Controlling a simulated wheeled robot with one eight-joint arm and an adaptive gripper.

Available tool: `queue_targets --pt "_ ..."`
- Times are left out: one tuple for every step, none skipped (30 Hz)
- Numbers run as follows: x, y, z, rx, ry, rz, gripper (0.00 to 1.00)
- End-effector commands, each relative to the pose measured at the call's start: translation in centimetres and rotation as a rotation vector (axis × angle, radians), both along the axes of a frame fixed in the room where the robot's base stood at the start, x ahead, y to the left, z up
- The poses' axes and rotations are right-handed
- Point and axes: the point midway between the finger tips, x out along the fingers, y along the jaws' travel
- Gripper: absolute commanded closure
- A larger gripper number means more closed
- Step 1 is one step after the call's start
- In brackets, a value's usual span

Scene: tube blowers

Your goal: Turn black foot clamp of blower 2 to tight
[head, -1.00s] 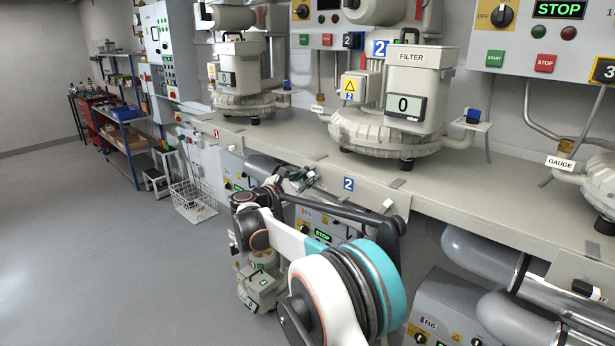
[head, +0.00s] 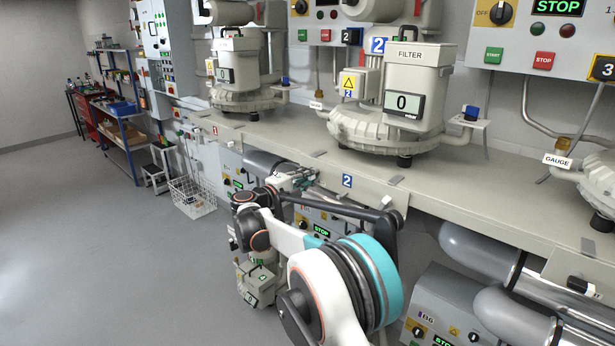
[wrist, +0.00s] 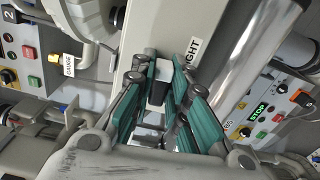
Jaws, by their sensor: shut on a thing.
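In the wrist view, my gripper (wrist: 162,86) has its teal-padded fingers closed on a small black block, the black foot clamp (wrist: 158,93), with a pale piece just above it. A label (wrist: 190,52) ending in "GHT" is beside the fingers, partly cut off by them. In the head view, blower 2 (head: 362,128) stands on the bench with its filter box (head: 413,70) on top, reading 0. My gripper (head: 297,178) is at the bench's front edge, left of the blue "2" plate; the clamp is hidden there.
The bench (head: 460,182) runs across the picture, with blower 1 (head: 240,98) further left. Below it are grey pipes (head: 475,252) and control boxes (head: 440,310). A wire basket (head: 193,196) stands on the floor. The floor at left is clear.

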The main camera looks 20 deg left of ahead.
Motion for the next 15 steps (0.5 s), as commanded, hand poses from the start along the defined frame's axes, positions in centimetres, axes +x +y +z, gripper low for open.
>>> queue_targets --pt "-0.05 0.00 -0.16 0.018 -0.005 -0.001 1.00" --pt "-0.05 -0.01 -0.17 0.028 -0.009 -0.001 1.00" --pt "-0.05 -0.02 -0.19 0.040 -0.014 -0.001 1.00" --pt "-0.05 -0.02 -0.21 0.048 -0.018 -0.001 1.00" --pt "-0.05 -0.02 -0.22 0.054 -0.020 -0.001 1.00" --pt "-0.05 -0.02 -0.23 0.062 -0.023 -0.001 1.00" --pt "-0.05 -0.02 -0.24 0.066 -0.025 -0.001 1.00" --pt "-0.05 -0.02 -0.25 0.071 -0.026 -0.001 1.00" --pt "-0.05 -0.02 -0.26 0.076 -0.028 -0.001 1.00" --pt "-0.05 -0.02 -0.27 0.079 -0.029 -0.001 1.00" --pt "-0.05 -0.02 -0.27 0.081 -0.030 -0.001 1.00" --pt "-0.05 -0.02 -0.28 0.082 -0.031 -0.001 1.00" --pt "-0.05 -0.02 -0.29 0.082 -0.031 -0.001 1.00" --pt "-0.05 -0.02 -0.29 0.083 -0.031 -0.002 1.00" --pt "-0.05 -0.02 -0.29 0.083 -0.031 -0.002 1.00"
